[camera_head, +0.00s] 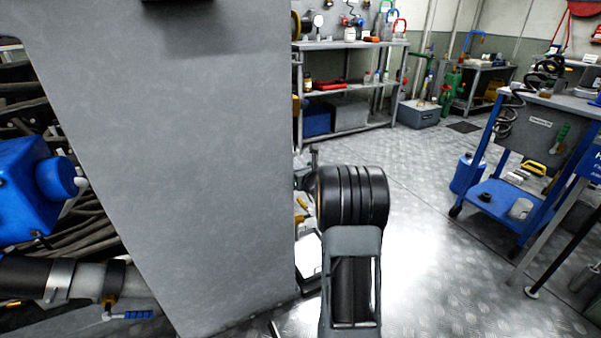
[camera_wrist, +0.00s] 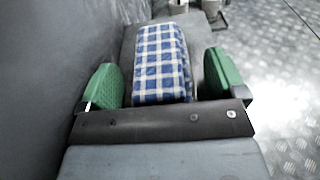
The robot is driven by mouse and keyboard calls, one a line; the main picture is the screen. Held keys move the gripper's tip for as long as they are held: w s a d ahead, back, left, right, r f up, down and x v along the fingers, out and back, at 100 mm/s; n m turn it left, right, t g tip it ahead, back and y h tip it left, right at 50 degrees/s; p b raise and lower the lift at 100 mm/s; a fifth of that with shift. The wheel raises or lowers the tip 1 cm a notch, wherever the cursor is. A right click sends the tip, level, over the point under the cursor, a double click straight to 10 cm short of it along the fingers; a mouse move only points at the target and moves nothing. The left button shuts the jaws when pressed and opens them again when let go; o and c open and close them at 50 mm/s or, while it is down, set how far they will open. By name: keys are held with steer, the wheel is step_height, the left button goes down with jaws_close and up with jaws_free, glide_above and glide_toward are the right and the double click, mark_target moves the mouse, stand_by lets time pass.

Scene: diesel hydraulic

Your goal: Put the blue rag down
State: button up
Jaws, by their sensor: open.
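The blue rag (camera_wrist: 160,62), a blue and white checked cloth, shows in the wrist view between the two green fingers of my gripper (camera_wrist: 159,80). In the head view my own arm hides the gripper's fingers, and the rag is not visible there.
A tall grey panel (camera_head: 165,150) stands close on the left, beside blue machinery (camera_head: 25,190) and hoses. A blue cart (camera_head: 495,195) stands at the right. A shelf rack (camera_head: 350,85) is at the back. The metal floor (camera_head: 430,240) between is clear.

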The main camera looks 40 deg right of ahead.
steer(key=shift+s+r, duration=0.15)
steer(key=shift+r, duration=0.05)
steer(key=p+v, duration=0.4)
steer(key=v, duration=0.7)
steer(key=shift+s, duration=0.4)
